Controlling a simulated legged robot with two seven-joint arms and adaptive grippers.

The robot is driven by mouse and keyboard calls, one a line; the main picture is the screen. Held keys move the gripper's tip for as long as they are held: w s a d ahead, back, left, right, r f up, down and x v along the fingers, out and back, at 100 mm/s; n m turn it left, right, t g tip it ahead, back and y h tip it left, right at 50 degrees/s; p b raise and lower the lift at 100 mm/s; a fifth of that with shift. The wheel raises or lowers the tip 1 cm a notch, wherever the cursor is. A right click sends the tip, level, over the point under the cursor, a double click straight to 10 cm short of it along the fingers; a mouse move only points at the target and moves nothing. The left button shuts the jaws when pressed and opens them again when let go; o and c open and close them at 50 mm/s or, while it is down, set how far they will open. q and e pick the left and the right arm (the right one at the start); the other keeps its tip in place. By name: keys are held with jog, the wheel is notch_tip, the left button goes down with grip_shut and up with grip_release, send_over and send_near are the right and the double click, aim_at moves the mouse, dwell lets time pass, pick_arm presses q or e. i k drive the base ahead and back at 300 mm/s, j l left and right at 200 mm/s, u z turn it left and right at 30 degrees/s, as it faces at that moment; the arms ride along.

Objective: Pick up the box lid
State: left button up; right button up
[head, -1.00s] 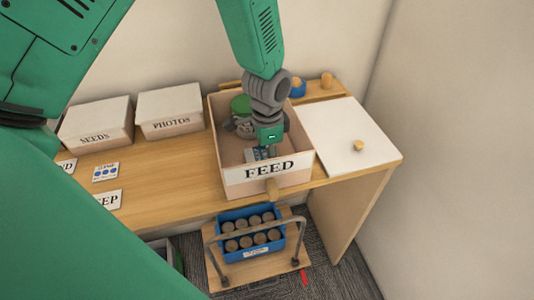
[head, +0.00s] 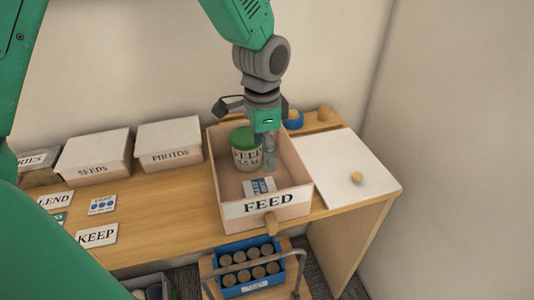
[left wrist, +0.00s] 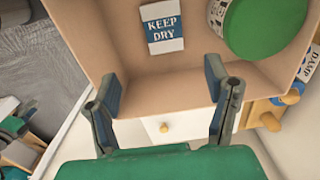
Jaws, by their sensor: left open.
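The box lid (head: 350,165) is a flat white panel with a small round wooden knob (head: 356,178). It lies on the table directly right of the open FEED box (head: 213,165). In the left wrist view the lid's knob (left wrist: 165,127) shows between my fingers, beyond the box's edge. My left gripper (head: 268,158) points down over the right part of the FEED box, open, with nothing between its fingers; it also shows in the left wrist view (left wrist: 163,90). My right gripper is not in view.
Inside the box are a green-topped feed tin (head: 246,157) and a KEEP DRY packet (head: 260,187). Closed SEEDS (head: 95,158) and PHOTOS (head: 170,143) boxes stand to the left. A wooden rack (head: 325,123) is behind. A blue crate of cylinders (head: 250,285) sits below the table front.

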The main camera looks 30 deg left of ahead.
aim_at(344, 172)
jog(key=k, duration=1)
